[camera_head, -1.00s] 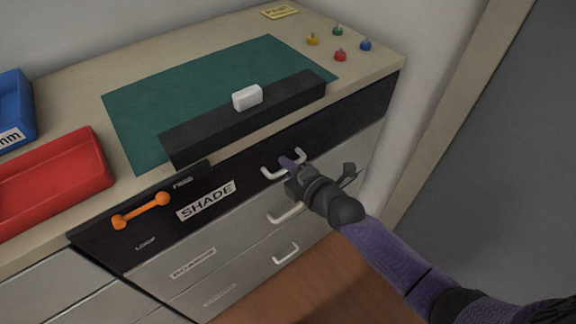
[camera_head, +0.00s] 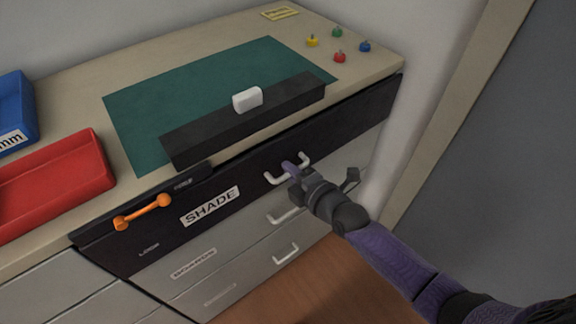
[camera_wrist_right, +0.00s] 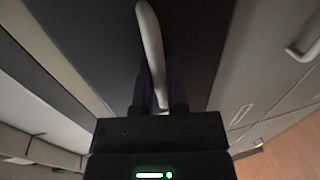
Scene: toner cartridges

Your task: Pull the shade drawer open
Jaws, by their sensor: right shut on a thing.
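The shade drawer (camera_head: 245,217) has a black front with a white SHADE label (camera_head: 210,206). It stands slightly out from the cabinet under the worktop. Its pale bar handle (camera_head: 272,178) is on the right part of the front. My right gripper (camera_head: 292,170) is shut on this handle, with its purple fingers around the bar. In the right wrist view the handle (camera_wrist_right: 150,45) runs down between the fingers, which partly hide its lower end. My left gripper is not in view.
An orange two-knobbed bar (camera_head: 142,212) sits at the drawer's upper left. Grey drawers with pale handles (camera_head: 286,254) lie below. On the worktop (camera_head: 230,38) are a green mat (camera_head: 130,115), a black bar (camera_head: 215,135) with a white block, red and blue trays, and coloured knobs.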

